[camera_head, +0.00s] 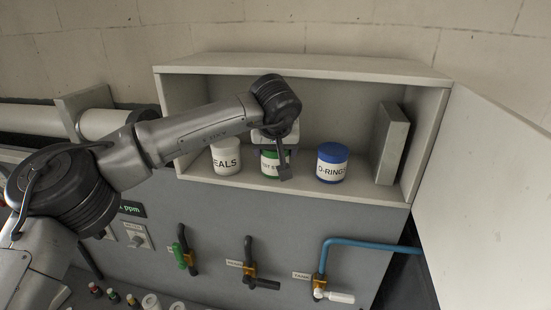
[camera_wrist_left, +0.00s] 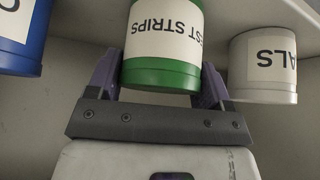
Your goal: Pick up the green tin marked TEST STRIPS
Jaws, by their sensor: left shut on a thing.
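The green tin with a white label (camera_head: 270,163) stands in the open wall cabinet, partly hidden behind my left gripper (camera_head: 279,155). In the left wrist view the tin (camera_wrist_left: 164,72) shows upside down, its label reading "ST STRIPS" in part. My left gripper (camera_wrist_left: 166,88) has one finger on each side of the tin and is shut on it. In the head view the tin appears level with its neighbours; I cannot tell whether it touches the shelf. My right gripper is in neither view.
A white tin marked "EALS" (camera_head: 226,156) stands left of the green tin, and a blue-lidded O-RINGS tin (camera_head: 331,163) stands right. The cabinet door (camera_head: 497,180) is open at right. Valves and a blue hose (camera_head: 372,244) are below.

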